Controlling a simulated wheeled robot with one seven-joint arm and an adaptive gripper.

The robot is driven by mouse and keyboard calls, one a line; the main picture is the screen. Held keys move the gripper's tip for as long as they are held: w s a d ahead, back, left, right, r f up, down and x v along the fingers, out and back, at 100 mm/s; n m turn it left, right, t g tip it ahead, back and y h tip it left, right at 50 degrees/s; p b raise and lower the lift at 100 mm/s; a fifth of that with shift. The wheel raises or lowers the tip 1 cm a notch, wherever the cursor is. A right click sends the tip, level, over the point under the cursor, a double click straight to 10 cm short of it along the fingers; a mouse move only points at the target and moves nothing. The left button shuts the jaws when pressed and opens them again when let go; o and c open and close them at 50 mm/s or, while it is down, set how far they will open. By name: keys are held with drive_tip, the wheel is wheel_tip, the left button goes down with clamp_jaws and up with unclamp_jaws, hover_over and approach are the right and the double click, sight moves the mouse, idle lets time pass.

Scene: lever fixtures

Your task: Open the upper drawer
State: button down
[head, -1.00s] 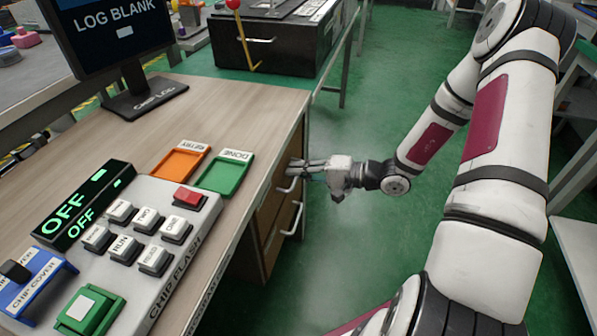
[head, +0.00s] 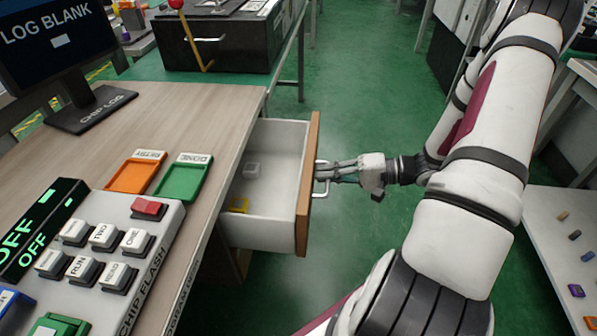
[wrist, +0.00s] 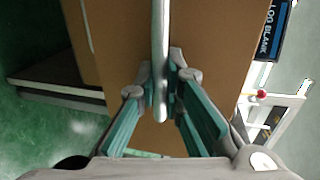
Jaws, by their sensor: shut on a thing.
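The upper drawer (head: 306,185) stands pulled out from the right side of the desk, with its white inside showing. My gripper (head: 325,171) is at the drawer's front, shut on the silver bar handle (head: 319,183). In the wrist view my gripper's fingertips (wrist: 160,75) close on both sides of the handle (wrist: 160,50), in front of the brown drawer face (wrist: 215,40).
The desk top (head: 190,105) holds a monitor, an orange tray (head: 135,174), a green tray (head: 184,180) and a button panel (head: 125,235). A black chest (head: 225,45) stands behind. A white table (head: 565,240) is at right. Green floor is open around the drawer.

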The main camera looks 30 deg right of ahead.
drive_tip(key=f+v, duration=0.1)
drive_tip(key=v, duration=0.6)
drive_tip(key=shift+s+d+f, duration=0.15)
drive_tip(key=shift+f, duration=0.1)
drive_tip(key=c, duration=2)
unclamp_jaws()
drive_tip(key=shift+o, duration=0.2)
drive_tip(key=v, duration=1.2)
